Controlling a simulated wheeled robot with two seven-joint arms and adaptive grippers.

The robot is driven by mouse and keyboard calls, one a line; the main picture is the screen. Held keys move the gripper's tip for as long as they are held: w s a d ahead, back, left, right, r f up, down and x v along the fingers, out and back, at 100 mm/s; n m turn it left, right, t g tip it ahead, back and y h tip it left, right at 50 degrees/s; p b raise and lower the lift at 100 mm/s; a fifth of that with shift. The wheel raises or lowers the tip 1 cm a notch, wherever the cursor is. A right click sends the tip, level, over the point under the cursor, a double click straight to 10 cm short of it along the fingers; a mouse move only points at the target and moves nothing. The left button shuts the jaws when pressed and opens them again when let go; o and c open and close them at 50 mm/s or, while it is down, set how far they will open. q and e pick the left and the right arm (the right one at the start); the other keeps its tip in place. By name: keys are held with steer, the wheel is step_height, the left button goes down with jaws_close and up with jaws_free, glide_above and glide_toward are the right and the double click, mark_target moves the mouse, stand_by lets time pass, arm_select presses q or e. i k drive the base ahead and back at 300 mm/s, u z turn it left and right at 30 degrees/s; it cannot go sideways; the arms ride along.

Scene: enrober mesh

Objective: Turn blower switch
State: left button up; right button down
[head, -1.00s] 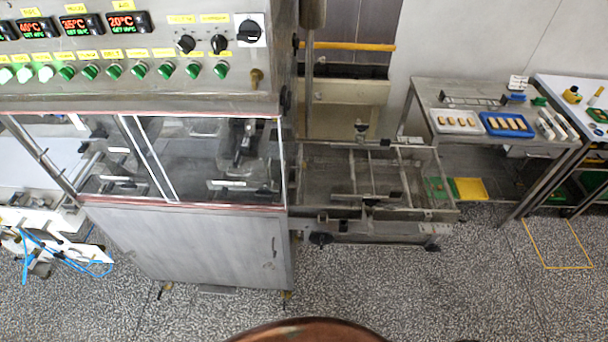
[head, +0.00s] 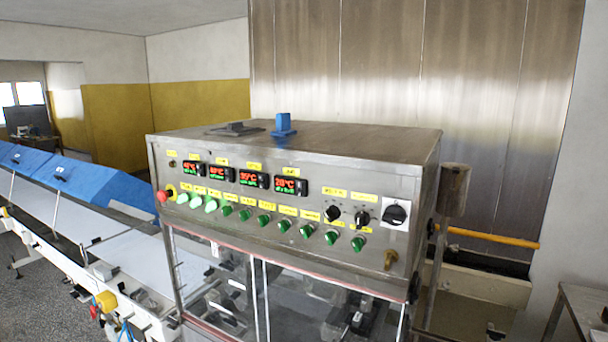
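The control panel (head: 345,262) is on the front of the steel enrober in the middle of the head view. It carries a row of small round switches under yellow labels. Several at the left end glow pale green-white (head: 196,204); those further right are darker green (head: 264,221). Two black knobs (head: 333,213) and a larger black rotary switch on a white plate (head: 396,213) sit at the right. The label texts are too small to read, so I cannot tell which is the blower switch. Neither of my grippers is in view.
A red button (head: 162,195) is at the panel's left edge and four-digit style temperature displays (head: 290,186) sit above the switches. A brass fitting (head: 390,260) sticks out at lower right. A blue-covered conveyor (head: 75,185) runs along the left. A steel table (head: 590,300) stands lower right.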

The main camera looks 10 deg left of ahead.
mark_target(284, 225)
steer(key=u, duration=1.1)
steer(key=k, duration=0.35)
steer(key=z, duration=1.1)
